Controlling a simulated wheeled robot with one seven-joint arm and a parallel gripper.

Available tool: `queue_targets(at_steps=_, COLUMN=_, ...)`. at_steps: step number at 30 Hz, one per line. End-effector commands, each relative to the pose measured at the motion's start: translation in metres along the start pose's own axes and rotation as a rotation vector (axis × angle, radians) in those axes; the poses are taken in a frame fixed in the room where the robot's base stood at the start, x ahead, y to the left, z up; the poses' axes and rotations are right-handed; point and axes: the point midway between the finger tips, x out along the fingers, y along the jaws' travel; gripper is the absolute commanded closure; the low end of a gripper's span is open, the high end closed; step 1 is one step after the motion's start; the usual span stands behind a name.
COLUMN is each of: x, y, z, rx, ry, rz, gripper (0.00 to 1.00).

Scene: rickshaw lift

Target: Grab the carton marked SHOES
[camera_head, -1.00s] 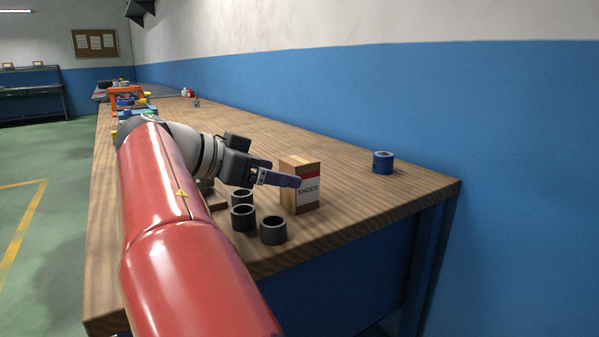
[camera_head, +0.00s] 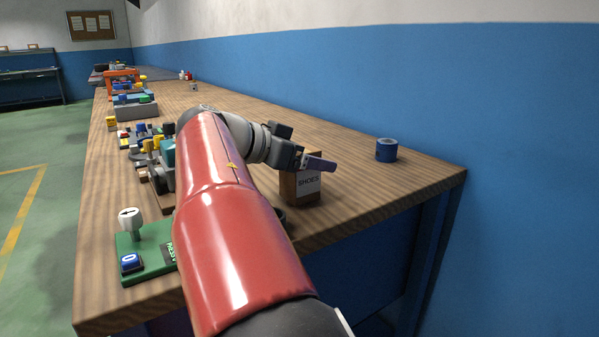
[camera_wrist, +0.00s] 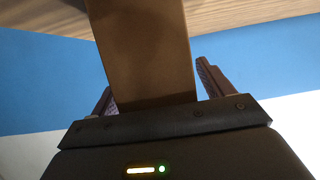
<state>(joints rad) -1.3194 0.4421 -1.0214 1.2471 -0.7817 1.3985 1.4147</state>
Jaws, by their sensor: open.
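The carton marked SHOES (camera_head: 307,188) stands upright on the wooden workbench, near its front right end. It is brown, with a pale label facing the head camera. My gripper (camera_head: 318,163) is at the upper part of the carton, and one finger covers part of its front. In the wrist view the carton (camera_wrist: 142,45) lies between the two spread fingers, with a gap visible on the right side. Contact on the left side cannot be told. The gripper is open.
A blue roll (camera_head: 386,150) stands right of the carton, near the wall. A green base with a white knob and a blue button (camera_head: 131,262) is at the front left. Several coloured parts line the bench's left side. My red arm hides the bench middle.

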Motion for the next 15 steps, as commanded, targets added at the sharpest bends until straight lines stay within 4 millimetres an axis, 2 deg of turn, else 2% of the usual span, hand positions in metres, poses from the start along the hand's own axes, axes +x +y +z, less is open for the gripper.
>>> queue_targets(at_steps=5, x=0.0002, y=-0.0001, z=0.0, rx=0.0, ry=0.0, rz=-0.001, gripper=0.2)
queue_targets(at_steps=15, x=-0.0003, y=-0.0002, z=0.0001, rx=0.0, ry=0.0, rz=-0.001, gripper=0.63)
